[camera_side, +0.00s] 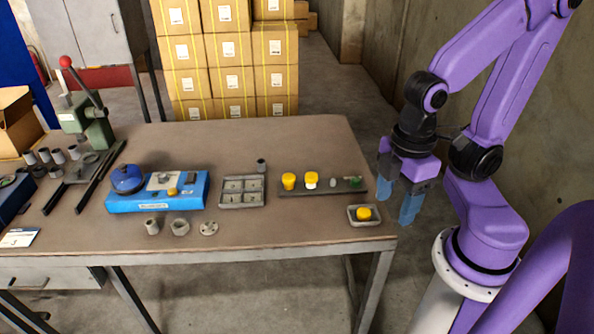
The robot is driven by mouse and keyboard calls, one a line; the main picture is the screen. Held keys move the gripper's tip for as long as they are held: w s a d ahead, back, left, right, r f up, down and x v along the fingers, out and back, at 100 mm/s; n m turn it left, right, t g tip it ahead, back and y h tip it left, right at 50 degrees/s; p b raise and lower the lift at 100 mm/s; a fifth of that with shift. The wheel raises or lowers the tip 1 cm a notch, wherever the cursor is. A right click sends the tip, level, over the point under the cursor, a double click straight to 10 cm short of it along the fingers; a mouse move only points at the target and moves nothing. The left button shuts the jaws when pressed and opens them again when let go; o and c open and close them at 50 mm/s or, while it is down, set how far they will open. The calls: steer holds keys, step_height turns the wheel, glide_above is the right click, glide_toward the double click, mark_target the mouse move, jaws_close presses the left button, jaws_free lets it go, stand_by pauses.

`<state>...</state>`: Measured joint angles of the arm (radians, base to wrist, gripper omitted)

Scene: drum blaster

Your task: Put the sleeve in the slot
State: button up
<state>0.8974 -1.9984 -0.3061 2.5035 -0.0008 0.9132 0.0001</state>
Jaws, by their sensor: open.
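My gripper (397,190) hangs open and empty off the right end of the table, its two blue fingers apart. Several small grey parts could be the sleeve: a short cylinder (152,226) and a wider ring (180,227) stand near the front edge, and a dark cylinder (261,165) stands behind the grey tray. I cannot tell which is the sleeve. The grey tray (221,204) has several compartments. A dark rack (296,192) holds yellow-capped parts and smaller pieces. The blue fixture (125,207) carries a blue dome and a metal block. Which opening is the slot is unclear.
A small dish (371,222) with a yellow part sits at the front right corner, nearest my gripper. A flat disc (209,229) lies near the front edge. A green lever press (97,130) stands at the left. The back middle of the table is clear.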

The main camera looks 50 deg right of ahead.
steer(key=w+a+f+m+t, duration=0.15)
steer(key=w+m, duration=0.35)
steer(key=w, duration=0.9)
steer(key=w+a+f+m+t, duration=0.15)
steer(key=w+m, duration=0.25)
steer(key=w, duration=1.1)
steer(key=m+h, duration=0.2)
steer(key=m, duration=0.6)
glide_above(262, 171)
steer(key=s, duration=0.2)
steer(key=shift+t, duration=0.4)
steer(key=f, duration=1.9)
steer(key=shift+w+a+f, duration=0.2)
steer(key=shift+f, duration=0.2)
steer(key=shift+w+x, duration=0.2)
steer(key=shift+x, duration=2.45)
steer(key=shift+d+r, duration=0.15)
steer(key=shift+d, duration=0.05)
jaws_close()
